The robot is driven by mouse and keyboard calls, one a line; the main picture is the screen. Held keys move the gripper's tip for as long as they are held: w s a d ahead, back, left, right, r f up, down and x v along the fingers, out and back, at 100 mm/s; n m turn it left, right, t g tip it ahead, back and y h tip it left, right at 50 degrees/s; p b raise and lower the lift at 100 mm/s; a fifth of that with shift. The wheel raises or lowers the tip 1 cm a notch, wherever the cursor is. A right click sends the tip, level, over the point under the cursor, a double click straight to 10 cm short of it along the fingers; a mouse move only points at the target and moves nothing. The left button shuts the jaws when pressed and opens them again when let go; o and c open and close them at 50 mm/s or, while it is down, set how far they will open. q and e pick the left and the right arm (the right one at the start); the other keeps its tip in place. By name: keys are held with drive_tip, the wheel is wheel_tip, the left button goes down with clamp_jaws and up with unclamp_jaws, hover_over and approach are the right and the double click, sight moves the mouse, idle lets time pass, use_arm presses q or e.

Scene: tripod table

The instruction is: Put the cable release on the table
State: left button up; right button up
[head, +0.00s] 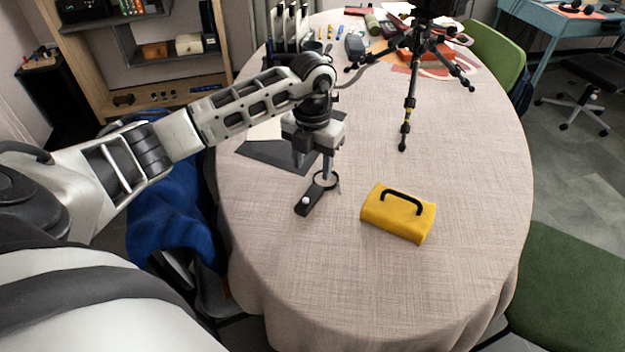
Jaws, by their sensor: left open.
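The cable release (309,201) is a small black handset with a white button. It appears to lie on the tablecloth of the oval table (330,270), left of the table's middle, with what looks like a thin loop at its far end. My left gripper (314,170) points down just behind and above it, with its jaws open. One finger partly overlaps the loop, and I cannot tell whether they touch. The black tripod (410,100) stands on the table's far half. My right gripper is not in view.
A yellow case (399,214) with a black handle sits right of the cable release. A dark grey flat sheet (275,155) lies under my left wrist. Several small items crowd the table's far end. The near part and right side are clear. Green chairs (575,290) stand at the right.

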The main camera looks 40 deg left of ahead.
use_arm(q)
wheel_tip(320, 180, up, 4)
drive_tip(key=shift+r, duration=0.1)
idle(0.6)
